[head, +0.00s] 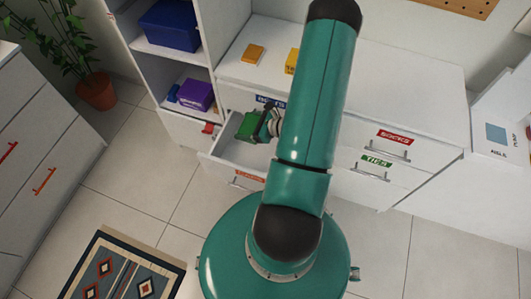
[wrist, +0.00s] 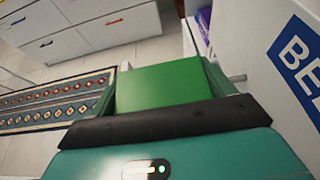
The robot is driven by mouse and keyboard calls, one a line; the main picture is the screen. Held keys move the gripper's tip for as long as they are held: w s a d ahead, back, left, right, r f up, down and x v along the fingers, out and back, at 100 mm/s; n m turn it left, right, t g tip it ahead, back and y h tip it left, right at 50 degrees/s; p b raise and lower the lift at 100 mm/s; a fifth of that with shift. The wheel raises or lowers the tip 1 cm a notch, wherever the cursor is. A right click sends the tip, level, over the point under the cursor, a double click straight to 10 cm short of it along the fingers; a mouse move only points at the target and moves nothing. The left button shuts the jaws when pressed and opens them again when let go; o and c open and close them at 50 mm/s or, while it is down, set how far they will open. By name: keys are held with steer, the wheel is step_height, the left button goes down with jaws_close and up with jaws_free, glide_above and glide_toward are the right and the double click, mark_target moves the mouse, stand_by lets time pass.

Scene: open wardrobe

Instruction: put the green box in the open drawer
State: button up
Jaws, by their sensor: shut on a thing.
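The green box (wrist: 160,84) is between the fingers of my gripper in the wrist view. In the head view the green box (head: 247,126) shows left of my arm, over the open drawer (head: 222,148). My gripper (head: 268,124) is shut on the box. The drawer is pulled out from the white dresser, and its visible inside looks pale and empty. My arm hides the drawer's right part. I cannot tell how high the box is above the drawer floor.
The dresser top (head: 390,80) holds an orange box (head: 253,53) and a yellow box (head: 292,61). Closed drawers carry a red label (head: 395,137) and a green label (head: 377,161). A shelf unit at left holds a blue bin (head: 171,25) and a purple box (head: 196,94).

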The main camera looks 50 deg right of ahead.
steer(key=s+f, duration=0.6)
steer(key=s, duration=0.5)
glide_above(246, 157)
step_height(246, 157, down, 11)
steer(key=shift+r, duration=0.15)
steer(key=shift+f, duration=1.5)
steer(key=shift+f, duration=0.6)
steer(key=o, duration=0.9)
steer(key=shift+o, duration=0.2)
steer(key=shift+r, duration=0.1)
